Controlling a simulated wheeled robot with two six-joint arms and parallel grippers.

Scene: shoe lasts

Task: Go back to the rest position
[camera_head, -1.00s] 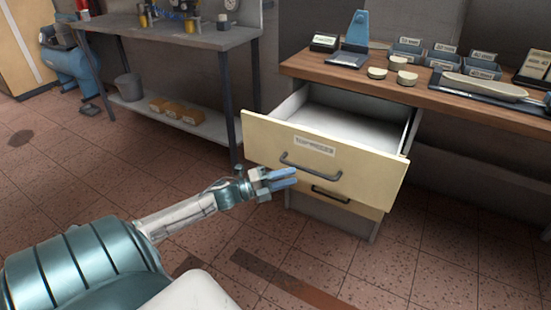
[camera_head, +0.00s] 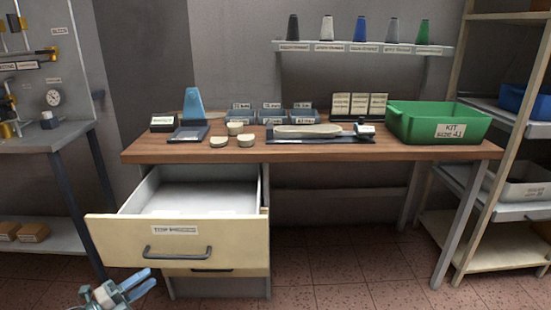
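My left gripper (camera_head: 150,279) is at the bottom left of the head view, low in front of the drawer. Its two blue fingers are a little apart with nothing between them. The cream drawer (camera_head: 180,245) under the wooden bench (camera_head: 300,153) is pulled out, and the part of its inside that shows is empty. The gripper is below the drawer's dark handle and looks apart from it. My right gripper is not in view.
On the bench are a blue cone-shaped thing (camera_head: 194,103), several pale round pieces, a shoe last (camera_head: 307,131) on a dark tray and a green kit bin (camera_head: 437,122). A grey table (camera_head: 40,137) stands left, a shelf rack (camera_head: 510,110) right. Floor is clear at lower right.

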